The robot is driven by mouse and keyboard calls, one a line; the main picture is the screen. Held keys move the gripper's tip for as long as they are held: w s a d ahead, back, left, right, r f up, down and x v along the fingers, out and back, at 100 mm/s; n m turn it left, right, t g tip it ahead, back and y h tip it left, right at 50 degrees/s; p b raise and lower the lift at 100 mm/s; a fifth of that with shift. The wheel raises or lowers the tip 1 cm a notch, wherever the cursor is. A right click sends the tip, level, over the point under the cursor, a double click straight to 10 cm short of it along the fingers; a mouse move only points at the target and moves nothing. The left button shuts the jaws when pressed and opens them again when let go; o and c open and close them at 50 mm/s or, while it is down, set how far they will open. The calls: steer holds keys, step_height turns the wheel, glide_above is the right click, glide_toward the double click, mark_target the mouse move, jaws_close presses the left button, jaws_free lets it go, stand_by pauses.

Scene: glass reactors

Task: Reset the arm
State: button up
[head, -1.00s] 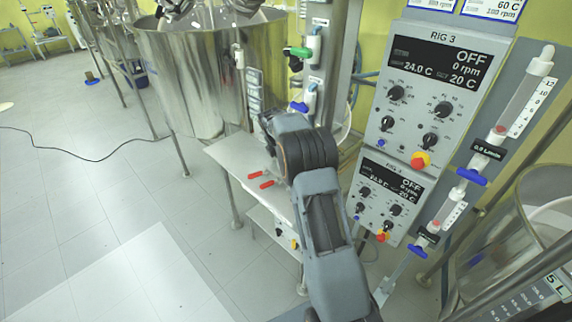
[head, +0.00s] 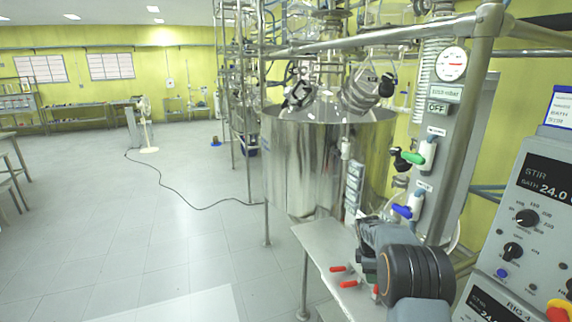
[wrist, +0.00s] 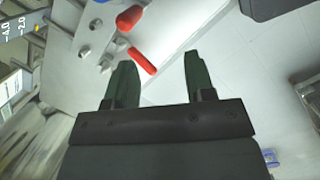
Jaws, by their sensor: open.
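My gripper (wrist: 160,78) shows in the wrist view with its two dark green fingers apart and nothing between them. Beyond the fingers is a pale bench top with a red-handled tool (wrist: 130,18) and a second red handle (wrist: 141,61). My arm (head: 415,272) shows at the lower right of the head view, beside the small metal table (head: 325,246).
A steel vessel (head: 300,160) stands behind the table. A valve panel with green (head: 412,158) and blue (head: 402,211) handles is right of it. The control panel (head: 535,215) is close at the right. Open floor (head: 150,220) lies to the left.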

steer(key=s+a+r+m+t+y, duration=0.1)
steer(key=s+a+r+m, duration=0.3)
steer(key=s, duration=0.6)
steer(key=s+a+r+m+t, duration=0.2)
steer(key=s+a+r+m, duration=0.3)
steer(key=s, duration=0.5)
steer(key=s+a+r+m+t+y, duration=0.1)
steer(key=s+a+r+m, duration=0.3)
steer(key=s+r, duration=0.3)
steer(key=shift+s+a+m+t+y, duration=0.15)
steer(key=shift+s+m+t+y, duration=0.25)
steer(key=shift+s, duration=1.05)
steer(key=shift+r, duration=0.1)
steer(key=shift+c, duration=0.2)
